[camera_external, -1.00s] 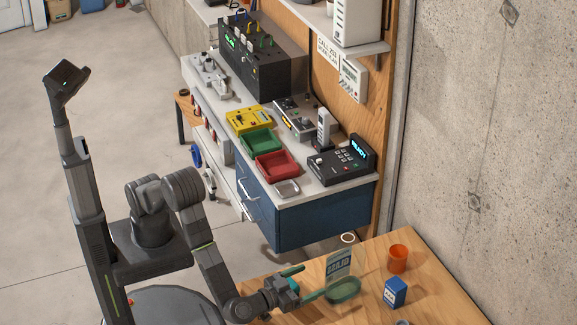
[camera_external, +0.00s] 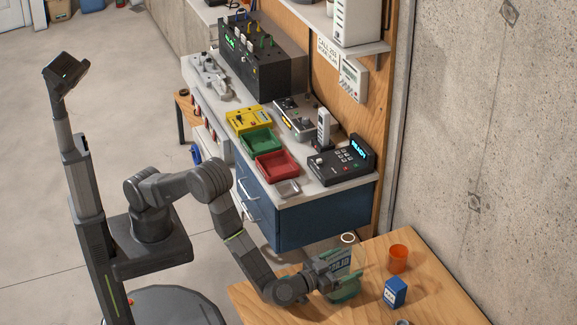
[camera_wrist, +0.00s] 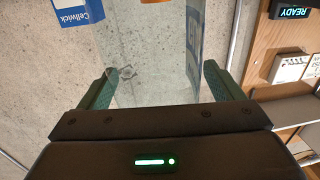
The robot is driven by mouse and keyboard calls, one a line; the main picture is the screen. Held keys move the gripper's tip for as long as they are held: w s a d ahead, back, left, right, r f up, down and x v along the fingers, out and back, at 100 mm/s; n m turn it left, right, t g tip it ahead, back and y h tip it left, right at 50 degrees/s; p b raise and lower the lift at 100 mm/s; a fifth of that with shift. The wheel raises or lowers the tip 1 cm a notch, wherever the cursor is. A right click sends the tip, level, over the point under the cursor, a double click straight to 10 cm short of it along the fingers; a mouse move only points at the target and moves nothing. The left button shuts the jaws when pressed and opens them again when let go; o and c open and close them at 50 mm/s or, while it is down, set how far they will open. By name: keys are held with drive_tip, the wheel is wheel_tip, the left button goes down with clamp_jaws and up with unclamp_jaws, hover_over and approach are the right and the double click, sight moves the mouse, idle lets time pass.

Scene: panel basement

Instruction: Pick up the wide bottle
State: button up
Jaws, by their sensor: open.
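The wide bottle (camera_external: 341,261) looks clear, with a pale blue lettered label, and stands on the wooden table in the external view. My gripper (camera_external: 347,284) is low over the table at the bottle and partly hides it. In the wrist view, the see-through bottle body (camera_wrist: 150,60) lies between the two green fingers of my gripper (camera_wrist: 158,85), with its blue and white label (camera_wrist: 194,35) at the right. The jaws are open, with a finger on each side. I cannot tell whether either finger touches the bottle.
A blue and white carton (camera_external: 396,292) and an orange cup (camera_external: 398,258) stand right of the bottle. The blue-fronted bench (camera_external: 315,220) rises behind the table. The table's right front is mostly clear.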

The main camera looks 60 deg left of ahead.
drive_tip(key=c, duration=1.2)
drive_tip(key=shift+r, duration=0.25)
